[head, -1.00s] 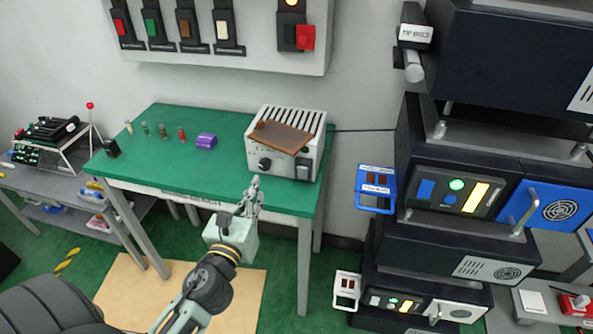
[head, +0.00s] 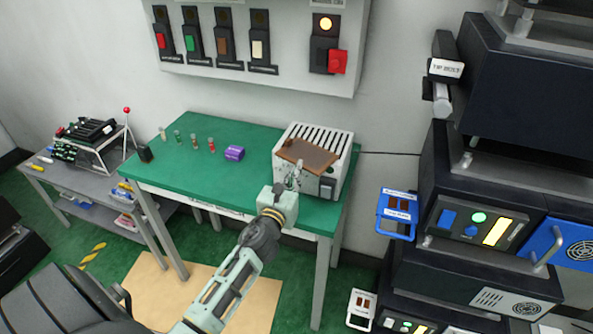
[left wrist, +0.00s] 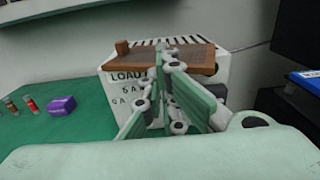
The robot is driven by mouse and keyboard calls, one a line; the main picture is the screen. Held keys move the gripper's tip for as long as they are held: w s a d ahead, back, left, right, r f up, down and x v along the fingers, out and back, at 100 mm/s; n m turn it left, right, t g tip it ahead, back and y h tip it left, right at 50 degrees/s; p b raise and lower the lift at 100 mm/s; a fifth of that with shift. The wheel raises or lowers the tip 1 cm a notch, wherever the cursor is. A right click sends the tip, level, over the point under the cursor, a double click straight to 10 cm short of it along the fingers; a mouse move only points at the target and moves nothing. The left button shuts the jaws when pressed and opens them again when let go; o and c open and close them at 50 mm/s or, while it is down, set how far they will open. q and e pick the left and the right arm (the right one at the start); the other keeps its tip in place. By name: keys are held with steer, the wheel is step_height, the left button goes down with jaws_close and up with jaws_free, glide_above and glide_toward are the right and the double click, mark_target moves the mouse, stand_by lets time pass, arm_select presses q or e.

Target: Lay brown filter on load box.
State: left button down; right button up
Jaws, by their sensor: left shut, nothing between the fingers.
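The brown filter (head: 309,154) is a flat brown plate with a small knob at its left end. It lies on top of the load box (head: 332,137), a white box with a slotted top, on the green table. It sits askew and overhangs the box's front edge. My left gripper (head: 297,170) is shut and empty in front of the box, just below the filter's front edge; whether it touches the filter I cannot tell. In the left wrist view the filter (left wrist: 190,56) lies beyond the fingers (left wrist: 168,62), which hide part of the box's lettered front. My right gripper is not in view.
The green table (head: 200,172) also holds a purple block (head: 234,153) and several small coloured vials left of the box. A wall panel with switches (head: 262,40) hangs behind. A dark rack with a blue handle (head: 396,213) stands at the right.

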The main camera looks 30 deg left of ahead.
mark_target(307, 152)
arm_select(q)
steer(key=x, duration=0.4)
steer(key=shift+d+b, duration=0.1)
steer(key=shift+b, duration=0.25)
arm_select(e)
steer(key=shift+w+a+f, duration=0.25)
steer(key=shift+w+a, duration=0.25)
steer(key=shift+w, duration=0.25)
arm_select(q)
steer(key=shift+s, duration=0.1)
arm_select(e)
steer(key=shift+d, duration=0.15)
